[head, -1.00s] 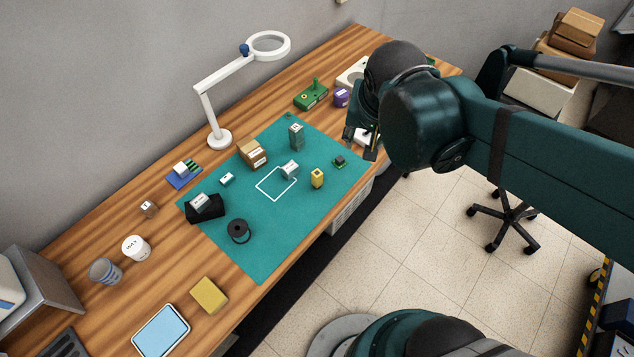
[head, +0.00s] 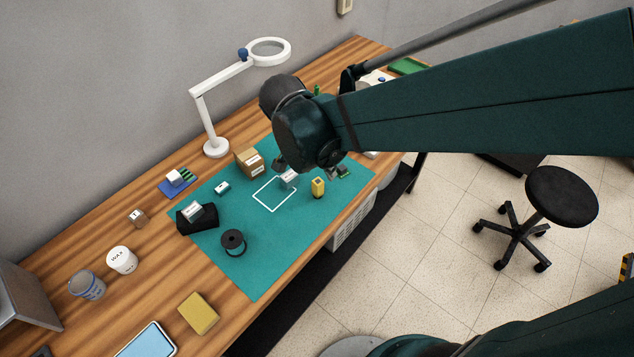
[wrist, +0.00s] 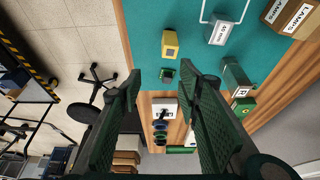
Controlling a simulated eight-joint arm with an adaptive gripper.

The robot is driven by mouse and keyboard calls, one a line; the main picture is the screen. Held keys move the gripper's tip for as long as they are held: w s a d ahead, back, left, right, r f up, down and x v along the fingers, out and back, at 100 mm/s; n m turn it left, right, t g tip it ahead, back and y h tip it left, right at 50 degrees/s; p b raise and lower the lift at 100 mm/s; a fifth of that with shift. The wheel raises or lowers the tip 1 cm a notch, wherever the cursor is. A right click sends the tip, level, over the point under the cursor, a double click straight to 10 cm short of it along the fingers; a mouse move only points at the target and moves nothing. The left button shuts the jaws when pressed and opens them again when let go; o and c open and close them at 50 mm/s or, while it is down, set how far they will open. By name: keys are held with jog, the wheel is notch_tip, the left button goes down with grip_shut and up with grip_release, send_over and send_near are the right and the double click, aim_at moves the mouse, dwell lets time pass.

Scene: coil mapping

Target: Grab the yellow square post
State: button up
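The yellow square post (head: 318,187) stands upright on the teal mat (head: 262,270), right of the white outlined square. In the wrist view the yellow post (wrist: 170,44) is near the top centre, beyond my fingertips and apart from them. My gripper (wrist: 151,78) is open and empty, its two green fingers spread wide. In the head view my arm's wrist covers part of the mat, and one fingertip shows behind and left of the post.
A small grey labelled block (head: 289,178) stands just left of the post. A small dark-green part (wrist: 168,74) lies near it. A cardboard box (head: 250,163), a black spool (head: 233,242) and a white magnifier lamp (head: 216,146) stand farther left.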

aim_at(316, 182)
jog(key=shift+m+h, duration=0.3)
jog(key=shift+m, duration=0.4)
jog(key=a+f, duration=0.2)
jog(key=f+b, duration=0.1)
jog(key=f, duration=0.1)
jog(key=shift+w+a, duration=0.25)
jog(key=shift+a, duration=0.15)
jog(key=shift+b+x, duration=0.35)
jog(key=shift+x, duration=0.9)
jog(key=shift+s+b+x, duration=0.1)
jog(key=shift+b+x, duration=0.3)
jog(key=shift+x, duration=0.9)
jog(key=shift+s+b+x, duration=0.15)
jog(key=shift+b+x, duration=0.2)
jog(key=shift+x, duration=0.95)
jog(key=shift+a, duration=0.1)
jog(key=c, duration=1)
